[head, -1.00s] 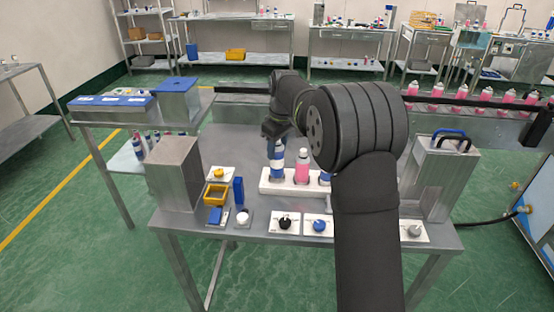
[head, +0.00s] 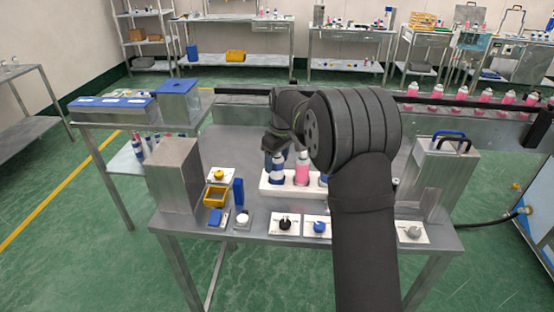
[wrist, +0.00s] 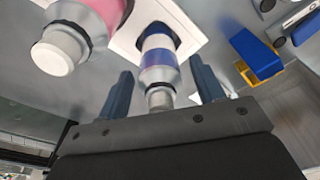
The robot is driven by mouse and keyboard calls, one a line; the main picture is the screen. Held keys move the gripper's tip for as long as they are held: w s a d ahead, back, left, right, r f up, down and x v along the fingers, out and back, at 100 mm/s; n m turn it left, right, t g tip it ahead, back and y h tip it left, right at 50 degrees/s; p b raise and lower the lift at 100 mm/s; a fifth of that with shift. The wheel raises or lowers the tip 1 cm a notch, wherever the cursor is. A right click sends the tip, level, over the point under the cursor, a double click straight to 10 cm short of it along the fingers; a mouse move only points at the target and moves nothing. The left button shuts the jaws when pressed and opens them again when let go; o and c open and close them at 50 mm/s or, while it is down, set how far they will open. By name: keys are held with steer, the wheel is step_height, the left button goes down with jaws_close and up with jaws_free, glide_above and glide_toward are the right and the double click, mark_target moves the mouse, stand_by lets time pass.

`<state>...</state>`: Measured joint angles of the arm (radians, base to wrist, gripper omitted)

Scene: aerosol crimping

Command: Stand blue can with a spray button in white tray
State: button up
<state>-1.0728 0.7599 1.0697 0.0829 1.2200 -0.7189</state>
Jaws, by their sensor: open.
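A blue can (head: 277,172) with a pale top stands upright at the left end of the white tray (head: 285,191). In the wrist view the blue and white can (wrist: 158,62) sits in a dark opening of the white tray (wrist: 128,40), its grey tip pointing toward my palm. My gripper (wrist: 162,83) is open, one finger on each side of the can with visible gaps. In the head view my gripper (head: 274,160) is at the can and partly hidden. A pink can (head: 302,170) with a white top (wrist: 52,58) stands beside it in the tray.
Another blue can (head: 323,179) stands in the tray, mostly hidden by my arm. A yellow bin (head: 215,195) and a blue block (head: 238,190) are left of the tray. A metal box (head: 175,175) stands further left. White plates with knobs (head: 284,225) line the front edge.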

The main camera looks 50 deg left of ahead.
steer(key=shift+r, duration=0.1)
step_height(320, 180, up, 12)
steer(key=d, duration=0.1)
steer(key=shift+w+d, duration=0.15)
steer(key=shift+d, duration=0.05)
stand_by(0.3)
steer(key=f, duration=0.4)
steer(key=a+f, duration=0.1)
steer(key=f, duration=0.7)
steer(key=shift+s+a+f, duration=0.2)
steer(key=shift+f, duration=0.05)
step_height(320, 180, up, 3)
steer(key=shift+f, duration=0.1)
steer(key=shift+r, duration=0.75)
steer(key=shift+f, duration=0.1)
